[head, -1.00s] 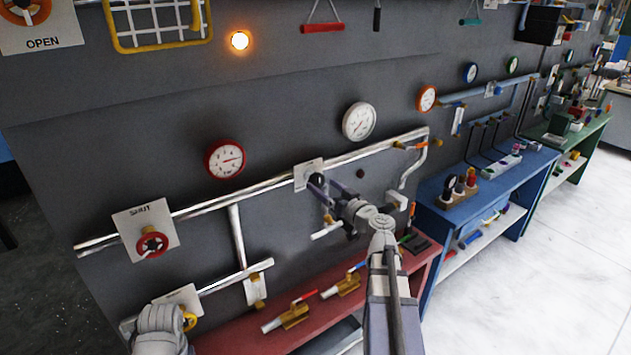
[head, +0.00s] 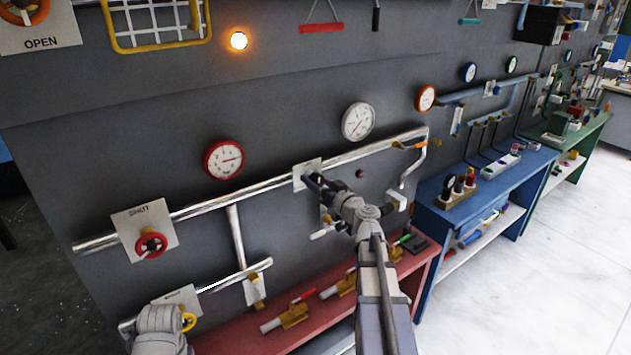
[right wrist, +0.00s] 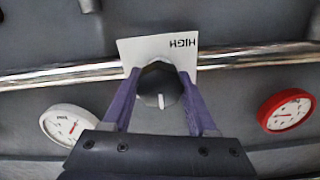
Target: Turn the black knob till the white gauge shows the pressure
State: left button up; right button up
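The black knob (right wrist: 160,86) sits on a white plate marked HIGH (right wrist: 182,50), on the silver pipe. A pale pointer mark shows on its face. My right gripper (right wrist: 160,80) has its two purple fingers apart, one on each side of the knob and very close to it; I see no clear grip. In the head view my right gripper (head: 314,181) is at the plate and hides the knob. The white gauge (head: 358,122) is on the wall above, its needle pointing to the lower left; it also shows in the right wrist view (right wrist: 68,126). My left gripper is not visible.
A red gauge (head: 224,160) is left of the plate. A red wheel valve (head: 151,245) sits on the plate marked SHUT. The silver pipe (head: 240,193) runs along the wall. Brass valves (head: 293,316) lie on the red bench (head: 250,335) below. A lamp (head: 239,41) glows above.

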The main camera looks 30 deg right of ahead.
jog(key=c, duration=0.8)
